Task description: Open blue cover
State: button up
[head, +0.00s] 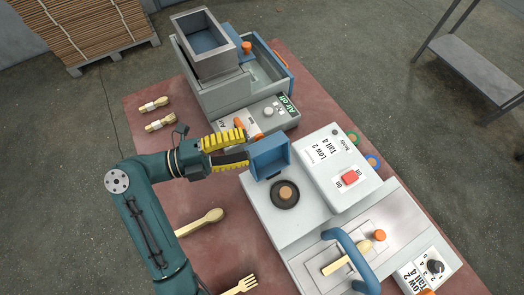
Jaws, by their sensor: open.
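A blue box-shaped cover (271,158) is at the upper left of a light grey machine (262,215). Its hollow side seems to face the camera. Just below it on the machine is a dark round plate with a tan knob (286,193). My gripper (246,149) is open, with its yellow-and-black fingers pointing right at the left side of the cover. One finger is a little above the other in the picture. I cannot tell whether either fingertip touches the cover. Nothing shows between the fingers.
A control box with a red switch (349,178) adjoins the cover on the right. An air panel (262,118) lies close above my fingers. A curved blue handle (354,258) stands at the lower right. A wooden spoon (200,222) and fork (240,285) lie on the reddish table (205,255).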

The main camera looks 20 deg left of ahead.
aim_at(259, 138)
jog(key=s+a+f+n+t+y+b, duration=0.35)
jog(key=a+f+b, duration=0.25)
jog(key=a+f, duration=0.3)
jog(key=shift+m, duration=0.25)
jog(key=b+x, duration=0.2)
jog(key=x, duration=1.3)
jog(key=shift+s+d, duration=0.1)
jog(key=shift+d, duration=0.2)
